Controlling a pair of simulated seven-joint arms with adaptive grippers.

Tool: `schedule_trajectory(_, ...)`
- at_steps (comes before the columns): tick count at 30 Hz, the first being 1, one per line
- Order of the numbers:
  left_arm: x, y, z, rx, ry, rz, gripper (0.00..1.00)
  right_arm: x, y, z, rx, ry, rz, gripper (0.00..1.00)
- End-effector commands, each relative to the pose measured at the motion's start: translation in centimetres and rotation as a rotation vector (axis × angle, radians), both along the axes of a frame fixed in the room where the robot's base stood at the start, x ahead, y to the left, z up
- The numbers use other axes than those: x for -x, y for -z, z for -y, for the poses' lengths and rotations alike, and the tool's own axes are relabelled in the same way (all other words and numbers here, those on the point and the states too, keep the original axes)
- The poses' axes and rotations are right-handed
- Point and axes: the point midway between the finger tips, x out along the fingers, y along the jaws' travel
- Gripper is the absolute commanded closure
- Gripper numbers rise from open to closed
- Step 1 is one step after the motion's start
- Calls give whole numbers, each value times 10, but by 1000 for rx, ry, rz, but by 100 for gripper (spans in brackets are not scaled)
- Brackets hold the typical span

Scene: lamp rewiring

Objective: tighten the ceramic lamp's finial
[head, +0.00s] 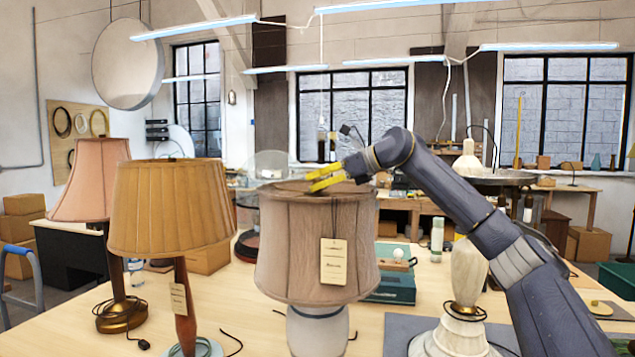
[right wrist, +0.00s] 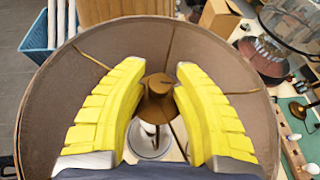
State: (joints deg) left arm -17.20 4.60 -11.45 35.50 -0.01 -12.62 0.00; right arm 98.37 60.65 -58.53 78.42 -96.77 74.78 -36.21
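The ceramic lamp stands in the front middle of the table, with a brown pleated shade (head: 305,245) and a pale base (head: 318,330). A paper tag (head: 334,262) hangs on the shade. My right gripper (head: 312,181) is over the shade's top, its yellow fingers apart. In the right wrist view the brown finial (right wrist: 158,86) shows at the centre of the shade's round opening, between the fingertips (right wrist: 160,75). I cannot tell whether the fingers touch it. In the head view the finial is not clearly visible. My left gripper is not in view.
A yellow-shaded lamp (head: 172,210) and a pink-shaded lamp (head: 92,180) stand to the left. A pale stone-like lamp base (head: 467,275) stands to the right, partly behind my right arm. A teal box (head: 394,285) lies behind the ceramic lamp.

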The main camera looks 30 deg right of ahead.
Motion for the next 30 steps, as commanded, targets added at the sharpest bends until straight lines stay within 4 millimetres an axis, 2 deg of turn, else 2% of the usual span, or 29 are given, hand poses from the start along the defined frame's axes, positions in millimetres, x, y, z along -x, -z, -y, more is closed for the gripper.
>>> schedule_trajectory(1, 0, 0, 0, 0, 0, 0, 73, 0, 0, 0, 0, 0, 0, 79)
schedule_trajectory(6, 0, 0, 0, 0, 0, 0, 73, 0, 0, 0, 0, 0, 0, 99)
schedule_trajectory(7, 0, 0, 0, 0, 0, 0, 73, 0, 0, 0, 0, 0, 0, 100)
schedule_trajectory(20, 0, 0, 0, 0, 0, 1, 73, 0, 0, 0, 0, 25, 0, 100)
schedule_trajectory(30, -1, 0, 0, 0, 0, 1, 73, 1, 0, -2, 5, 230, 3, 100)
